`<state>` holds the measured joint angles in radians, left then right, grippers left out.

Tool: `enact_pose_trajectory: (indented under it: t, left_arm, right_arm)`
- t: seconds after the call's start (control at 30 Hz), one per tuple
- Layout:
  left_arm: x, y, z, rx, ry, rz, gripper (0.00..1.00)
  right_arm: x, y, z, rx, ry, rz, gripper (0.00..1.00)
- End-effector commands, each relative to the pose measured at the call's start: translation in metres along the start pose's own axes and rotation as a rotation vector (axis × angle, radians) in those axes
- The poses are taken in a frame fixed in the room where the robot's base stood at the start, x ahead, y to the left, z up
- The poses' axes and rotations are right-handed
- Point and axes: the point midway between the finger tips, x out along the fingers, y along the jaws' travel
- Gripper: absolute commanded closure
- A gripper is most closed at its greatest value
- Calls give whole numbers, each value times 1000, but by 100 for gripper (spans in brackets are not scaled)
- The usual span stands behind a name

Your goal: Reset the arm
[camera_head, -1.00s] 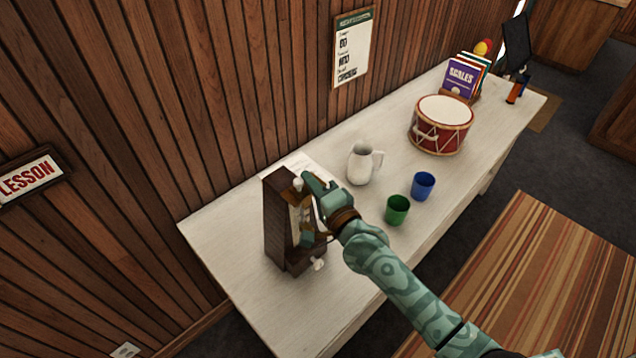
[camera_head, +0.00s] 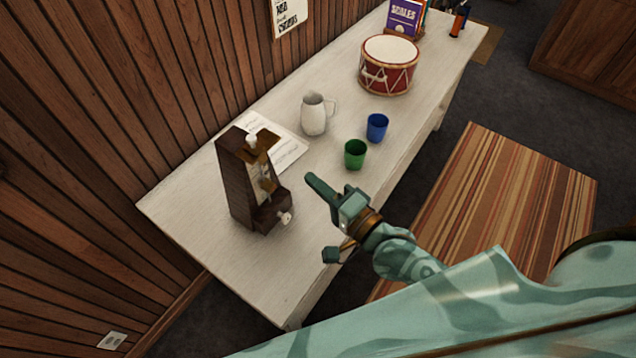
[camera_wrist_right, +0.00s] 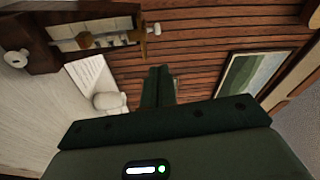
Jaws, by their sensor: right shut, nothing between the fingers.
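My right gripper (camera_head: 320,187) is shut and empty, in the air over the table's front edge, to the right of the dark wooden metronome (camera_head: 237,180) and apart from it. Its two dark fingers (camera_wrist_right: 158,84) lie together in the right wrist view. The metronome stands upright on the white table (camera_head: 195,215), with a white knob on top and another low on its side. In the right wrist view it shows at the top left (camera_wrist_right: 40,57), tipped by the camera's angle. My left gripper is not in view.
A white pitcher (camera_head: 313,116), green cup (camera_head: 355,155), blue cup (camera_head: 377,128) and red drum (camera_head: 388,75) stand farther back. A paper sheet (camera_head: 285,151) lies behind the metronome. A wood-panelled wall (camera_head: 110,90) runs along the left. The table's near end is bare.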

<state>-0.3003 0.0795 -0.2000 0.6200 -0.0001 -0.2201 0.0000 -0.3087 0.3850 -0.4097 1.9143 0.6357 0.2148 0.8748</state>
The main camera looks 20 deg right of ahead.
Motion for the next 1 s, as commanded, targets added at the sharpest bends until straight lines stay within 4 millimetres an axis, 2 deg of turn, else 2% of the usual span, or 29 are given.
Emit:
enact_pose_trajectory:
  t: [0.57, 0.67, 0.77, 0.87, 0.9, 0.97, 1.0]
  left_arm:
    - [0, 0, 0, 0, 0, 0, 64]
    - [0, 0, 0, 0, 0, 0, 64]
    - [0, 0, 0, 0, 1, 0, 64]
    - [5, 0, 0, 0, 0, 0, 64]
    - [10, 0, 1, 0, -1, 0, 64]
    - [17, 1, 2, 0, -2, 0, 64]
    - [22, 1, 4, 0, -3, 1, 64]
  right_arm:
    - [-1, 0, 0, -3, 1, 0, 100]
    - [-1, 2, 2, -82, -9, 9, 100]
    - [-10, 48, 4, -335, -62, 124, 100]
    - [-32, 127, 2, -591, -139, 299, 100]
    - [-45, 164, 2, -683, -180, 374, 100]
    - [-70, 216, 2, -810, -254, 483, 100]
    - [-88, 249, 2, -882, -308, 553, 100]
